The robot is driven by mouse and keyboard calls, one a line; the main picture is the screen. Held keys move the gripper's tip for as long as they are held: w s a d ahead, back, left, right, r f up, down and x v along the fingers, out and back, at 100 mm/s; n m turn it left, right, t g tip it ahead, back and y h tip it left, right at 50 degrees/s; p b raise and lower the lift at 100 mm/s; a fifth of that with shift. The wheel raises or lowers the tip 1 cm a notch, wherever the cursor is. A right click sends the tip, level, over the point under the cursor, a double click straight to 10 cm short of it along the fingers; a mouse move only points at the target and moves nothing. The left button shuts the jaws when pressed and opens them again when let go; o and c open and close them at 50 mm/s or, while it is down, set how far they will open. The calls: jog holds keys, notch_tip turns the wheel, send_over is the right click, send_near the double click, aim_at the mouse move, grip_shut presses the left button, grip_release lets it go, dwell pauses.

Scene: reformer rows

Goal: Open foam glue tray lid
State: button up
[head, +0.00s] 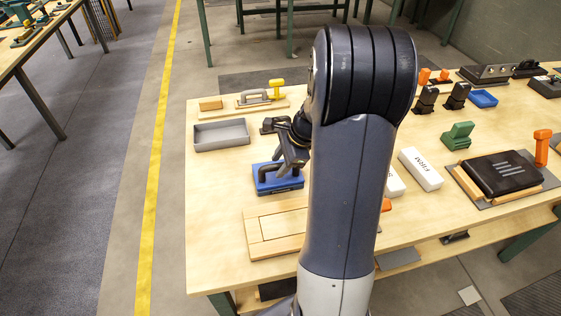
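A blue tray-like piece (284,187) with a dark bar handle (266,174) on top lies on the wooden workbench, just left of my arm. It may be the foam glue tray with its lid, but no label is readable. The top looks closed. My gripper (289,163) points down at the handle's right side, very close to it. My arm hides part of the gripper, and I cannot tell whether the fingers are apart or touch the handle.
A grey open tray (221,135) stands to the left, and a wooden frame (276,229) lies in front. Behind are a wooden board with a yellow-handled tool (276,89). White blocks, one marked FIRM (421,169), a green piece (458,135) and a black pad (503,174) lie right of my arm.

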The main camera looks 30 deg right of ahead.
grip_shut()
dwell(0.3)
jog(key=shift+r, duration=0.1)
